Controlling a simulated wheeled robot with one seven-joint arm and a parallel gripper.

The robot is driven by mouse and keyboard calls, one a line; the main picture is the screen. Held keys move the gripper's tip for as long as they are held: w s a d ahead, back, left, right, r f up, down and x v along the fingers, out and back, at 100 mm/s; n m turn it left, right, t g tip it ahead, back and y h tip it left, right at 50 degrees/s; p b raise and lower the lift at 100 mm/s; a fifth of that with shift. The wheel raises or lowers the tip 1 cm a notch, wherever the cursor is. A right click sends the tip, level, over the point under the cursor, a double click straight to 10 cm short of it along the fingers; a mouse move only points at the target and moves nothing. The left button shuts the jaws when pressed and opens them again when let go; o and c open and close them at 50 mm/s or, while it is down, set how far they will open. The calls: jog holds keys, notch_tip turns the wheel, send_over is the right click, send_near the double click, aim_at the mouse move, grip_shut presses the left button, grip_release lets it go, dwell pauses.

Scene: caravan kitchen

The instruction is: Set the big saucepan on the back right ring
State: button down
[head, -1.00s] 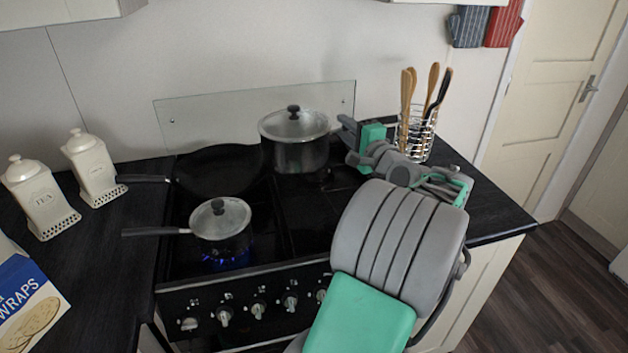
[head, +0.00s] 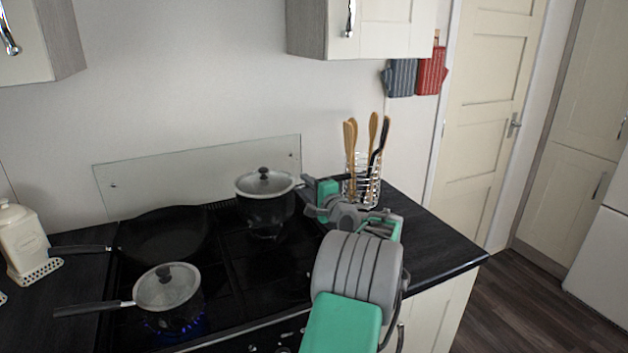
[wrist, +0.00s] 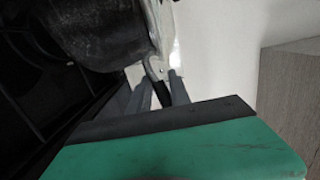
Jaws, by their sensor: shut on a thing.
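The big saucepan (head: 266,211) is dark with a glass lid and black knob. It is upright over the back right of the hob (head: 232,268); I cannot tell whether its base touches the ring, which is hidden below it. My gripper (head: 308,190) is at the pan's right side, shut on its handle. In the wrist view the saucepan's dark side (wrist: 100,32) fills the upper left, and the gripper's fingers (wrist: 154,92) close around the handle near a pale metal bracket.
A small lidded saucepan (head: 168,296) sits over a lit blue flame at front left. A dark frying pan (head: 165,236) is at back left. A wire utensil holder (head: 364,186) stands just behind my gripper. A glass splashback (head: 200,172) runs behind the hob. The right counter's front is clear.

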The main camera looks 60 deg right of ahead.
notch_tip(320, 180, down, 6)
jog(key=w+d, duration=0.1)
jog(key=w, duration=0.1)
jog(key=shift+w+d+r, duration=0.2)
jog(key=shift+d, duration=0.05)
jog(key=c, duration=1.7)
grip_release()
jog(key=shift+f, duration=0.4)
jog(key=o, duration=0.5)
jog(key=shift+r, duration=0.1)
jog(key=b+v, duration=0.1)
jog(key=v, duration=1.1)
